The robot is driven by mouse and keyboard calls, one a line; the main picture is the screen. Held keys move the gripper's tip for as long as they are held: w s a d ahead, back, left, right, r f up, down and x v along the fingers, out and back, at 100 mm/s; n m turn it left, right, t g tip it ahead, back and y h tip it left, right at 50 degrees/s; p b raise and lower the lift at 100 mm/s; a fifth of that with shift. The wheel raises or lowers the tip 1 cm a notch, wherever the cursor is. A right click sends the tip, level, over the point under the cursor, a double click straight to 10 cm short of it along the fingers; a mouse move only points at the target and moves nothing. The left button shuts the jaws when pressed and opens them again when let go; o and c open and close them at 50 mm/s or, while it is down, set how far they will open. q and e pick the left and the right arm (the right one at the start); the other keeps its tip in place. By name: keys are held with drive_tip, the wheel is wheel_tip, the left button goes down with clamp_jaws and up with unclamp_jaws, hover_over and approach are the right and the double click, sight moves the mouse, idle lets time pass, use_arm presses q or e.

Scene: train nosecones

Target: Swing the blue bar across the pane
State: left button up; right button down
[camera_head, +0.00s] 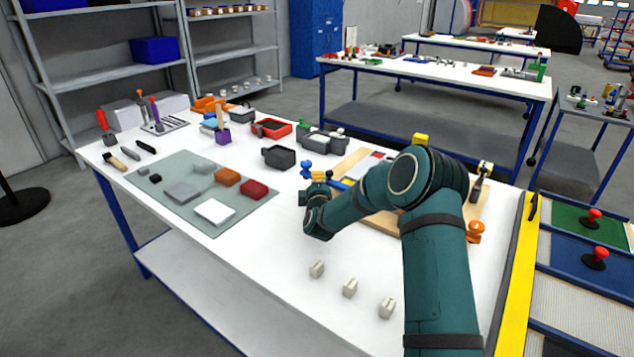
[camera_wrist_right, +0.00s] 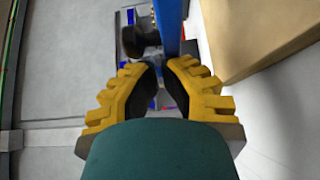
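A blue bar (camera_head: 341,185) lies low at the left edge of a wooden board, partly hidden by my right arm. In the right wrist view the blue bar (camera_wrist_right: 170,25) runs from the top edge down to the right fingertip. My right gripper (camera_wrist_right: 160,64) has its yellow fingers close together, with a small gap between the tips. Whether they touch or hold the bar is unclear. In the head view the right gripper (camera_head: 322,176) is small and partly hidden behind its wrist. No pane can be made out with certainty. My left gripper is out of view.
The wooden board (camera_head: 350,161) carries coloured parts. A dark bin (camera_head: 279,156) stands left of the gripper. Several small beige blocks (camera_head: 350,288) stand in front. A grey-green mat (camera_head: 177,171) with blocks lies at the left. The front middle of the white table is mostly clear.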

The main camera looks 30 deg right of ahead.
sight(331, 171)
drive_tip(key=shift+w+d+m+g+h, duration=0.1)
drive_tip(key=shift+w+m+g+h, duration=0.1)
drive_tip(key=shift+m+g+h, duration=0.4)
drive_tip(key=shift+w+d+r+m+h+p, duration=0.1)
drive_tip(key=shift+w+d+m+h+p, duration=0.15)
drive_tip(key=shift+h, duration=0.35)
drive_tip(key=shift+w+d+m+g+h+p, duration=0.2)
drive_tip(key=shift+d+m+g+h+p, duration=0.25)
drive_tip(key=shift+m+g+h, duration=0.2)
drive_tip(key=shift+w+d+g+p, duration=0.3)
drive_tip(key=shift+d+p, duration=0.25)
drive_tip(key=shift+d, duration=0.35)
drive_tip(key=shift+w+d+m+g+h, duration=0.25)
drive_tip(key=shift+d+m+g+h, duration=0.3)
drive_tip(key=shift+m+g+h, duration=0.3)
drive_tip(key=shift+d+p, duration=0.55)
drive_tip(key=shift+d, duration=0.3)
